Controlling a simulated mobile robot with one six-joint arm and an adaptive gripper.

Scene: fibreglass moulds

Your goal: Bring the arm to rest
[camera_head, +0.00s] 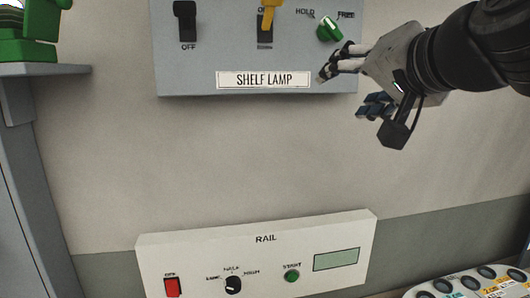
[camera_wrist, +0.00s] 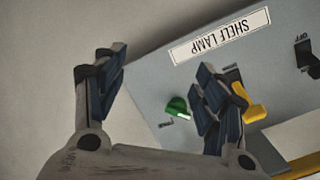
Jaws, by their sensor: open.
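My gripper (camera_head: 347,90) is at the upper right of the head view, reaching in from the right on my arm. Its fingers are spread and nothing is between them. It is in front of the lower right corner of the grey SHELF LAMP panel (camera_head: 190,75), close below the green knob (camera_head: 329,29). In the wrist view my gripper (camera_wrist: 163,75) shows two separated fingers, with the green knob (camera_wrist: 177,107) seen between them and the panel (camera_wrist: 160,85) behind. I cannot tell if a finger touches the panel.
The SHELF LAMP panel also carries a black switch (camera_head: 185,20) and a yellow lever (camera_head: 268,18). A white RAIL panel (camera_head: 210,255) is below. A shelf with a green object (camera_head: 40,25) is at left. The wall between the panels (camera_head: 200,160) is bare.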

